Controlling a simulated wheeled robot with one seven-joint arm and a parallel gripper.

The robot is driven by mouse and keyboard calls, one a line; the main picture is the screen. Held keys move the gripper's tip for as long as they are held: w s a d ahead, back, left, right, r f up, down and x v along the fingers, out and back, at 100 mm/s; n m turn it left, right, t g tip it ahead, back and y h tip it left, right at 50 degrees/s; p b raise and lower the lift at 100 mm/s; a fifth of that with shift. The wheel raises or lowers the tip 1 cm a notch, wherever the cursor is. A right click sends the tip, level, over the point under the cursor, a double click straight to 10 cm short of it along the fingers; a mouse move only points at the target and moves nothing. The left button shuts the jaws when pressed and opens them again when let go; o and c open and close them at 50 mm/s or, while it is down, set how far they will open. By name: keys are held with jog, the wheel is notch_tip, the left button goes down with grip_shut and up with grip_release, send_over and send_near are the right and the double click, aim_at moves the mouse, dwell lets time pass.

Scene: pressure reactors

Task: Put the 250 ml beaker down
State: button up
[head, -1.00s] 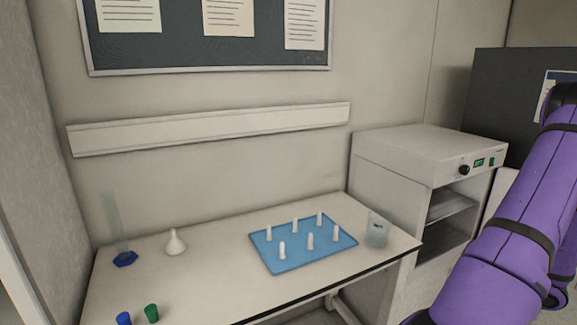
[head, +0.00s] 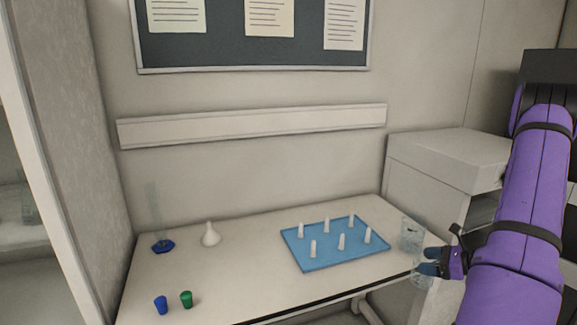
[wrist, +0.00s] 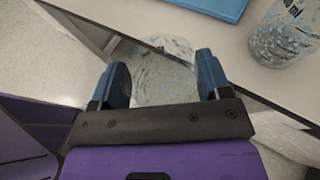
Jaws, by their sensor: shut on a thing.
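My gripper (head: 432,268) is shut on a clear glass beaker (head: 422,279), which is faint in the head view. In the wrist view, my gripper (wrist: 163,80) has its two blue fingers on either side of the held beaker (wrist: 165,72). The held beaker appears at the front right edge of the white table (head: 240,280), overlapping that edge in the wrist view. I cannot tell its height above the tabletop. Its volume marking is not readable.
A second clear beaker (head: 410,235) stands close by on the table's right end; it also shows in the wrist view (wrist: 284,32). A blue tray with several white pegs (head: 310,265) lies left of it. A funnel (head: 210,234), cylinder (head: 155,215), blue stopper (head: 161,305) and green stopper (head: 186,299) stand farther left. The front middle is clear.

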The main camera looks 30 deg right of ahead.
jog(key=w+a+n+g+y, duration=0.1)
jog(key=w+a, duration=0.6)
jog(key=a, duration=0.2)
jog(key=w+a+n+g+y, duration=0.1)
jog(key=w+a, duration=0.7)
jog(key=w+a+n+g+y, duration=0.1)
jog(key=w+a, duration=0.7)
jog(key=a, duration=0.1)
jog(key=shift+w+a+f+n+y, duration=0.15)
jog(key=shift+a+f+n+y, duration=0.1)
jog(key=shift+a+n+y, duration=0.15)
jog(key=w+a+n+g+y, duration=0.1)
jog(key=w+a, duration=0.2)
jog(key=a, duration=0.7)
notch_tip(320, 180, up, 14)
jog(key=w+m+t+h, duration=0.2)
jog(key=m+t+h, duration=0.3)
jog(key=m+h, duration=0.2)
jog(key=shift+w+a+f, duration=0.15)
jog(key=shift+w+a, duration=0.15)
jog(key=shift+w, duration=0.05)
